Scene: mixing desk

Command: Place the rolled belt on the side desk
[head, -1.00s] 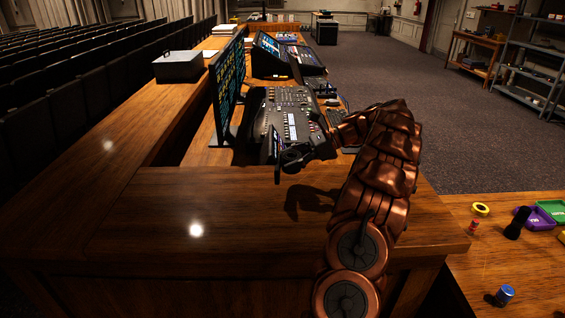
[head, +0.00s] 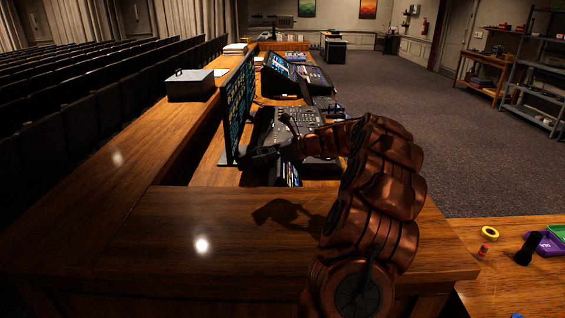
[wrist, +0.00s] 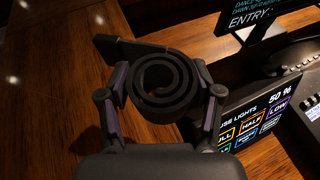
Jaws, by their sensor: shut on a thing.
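The rolled belt (wrist: 168,84) is a black spiral coil with a short strap end sticking out to the upper left. In the wrist view my gripper (wrist: 163,80) is shut on it, one finger on each side. In the head view my gripper (head: 265,156) is over the near end of the mixing desk (head: 205,178), left of the console; the belt is too dark to make out there. A wooden desk (head: 510,290) with small items stands at the lower right, apart from the mixing desk. I cannot tell by label which is the side desk.
A tilted touchscreen (wrist: 262,115) is close to my right finger in the wrist view. A monitor (head: 238,105) and mixing console (head: 280,135) stand beyond. The right desk holds yellow tape (head: 490,233), a small red item (head: 484,250), a black object (head: 528,249) and a purple tray (head: 552,243).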

